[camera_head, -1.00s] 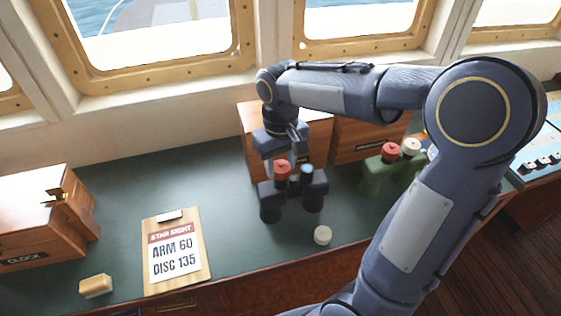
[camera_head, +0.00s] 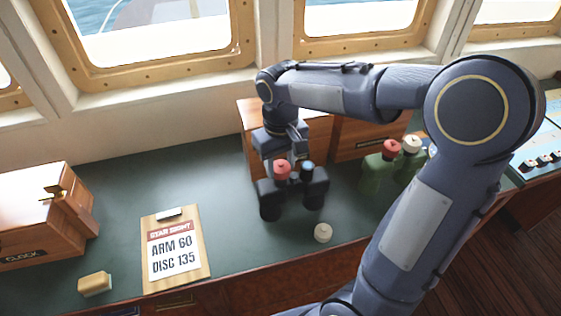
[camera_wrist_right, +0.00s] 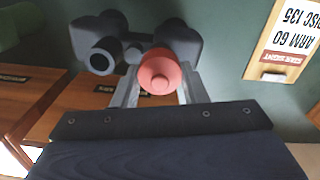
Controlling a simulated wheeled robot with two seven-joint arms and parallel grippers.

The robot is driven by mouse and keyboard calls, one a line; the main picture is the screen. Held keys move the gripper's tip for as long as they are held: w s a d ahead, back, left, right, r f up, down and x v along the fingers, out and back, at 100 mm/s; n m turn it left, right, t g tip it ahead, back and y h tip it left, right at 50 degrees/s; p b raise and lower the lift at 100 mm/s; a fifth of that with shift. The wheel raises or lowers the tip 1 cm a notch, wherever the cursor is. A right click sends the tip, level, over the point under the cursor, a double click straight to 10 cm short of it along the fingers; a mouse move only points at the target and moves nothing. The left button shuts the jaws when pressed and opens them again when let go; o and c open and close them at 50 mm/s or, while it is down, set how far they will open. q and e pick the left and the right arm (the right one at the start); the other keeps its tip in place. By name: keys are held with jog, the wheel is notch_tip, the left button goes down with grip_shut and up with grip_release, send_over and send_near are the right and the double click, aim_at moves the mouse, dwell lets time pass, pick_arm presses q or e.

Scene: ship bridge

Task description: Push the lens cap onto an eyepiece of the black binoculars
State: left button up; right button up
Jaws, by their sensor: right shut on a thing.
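The black binoculars (camera_head: 316,192) stand upright on the green counter, and they also show in the right wrist view (camera_wrist_right: 180,40). A red lens cap (camera_head: 282,169) is at their left eyepiece in the head view. It also shows between my fingers in the right wrist view (camera_wrist_right: 160,72). My right gripper (camera_head: 282,163) reaches down from behind and is shut on the red cap. The cap hides that eyepiece, so I cannot tell whether it is fully seated. The other eyepiece (camera_head: 307,168) is bare and looks bluish. My left gripper is not in view.
A cream cap-like piece (camera_head: 323,233) lies in front of the binoculars. Green binoculars (camera_head: 376,172) with red and cream caps stand to the right. Wooden boxes (camera_head: 357,137) stand behind. A clipboard (camera_head: 205,272) and a clock box (camera_head: 40,225) are left, with clear counter between.

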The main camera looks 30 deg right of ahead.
jog(key=shift+f, duration=0.3)
dwell(0.6)
jog(key=o, duration=1.4)
jog(key=shift+r+p, duration=2)
jog(key=shift+r, duration=0.5)
jog(key=shift+r+p, duration=0.65)
jog(key=shift+r, duration=0.4)
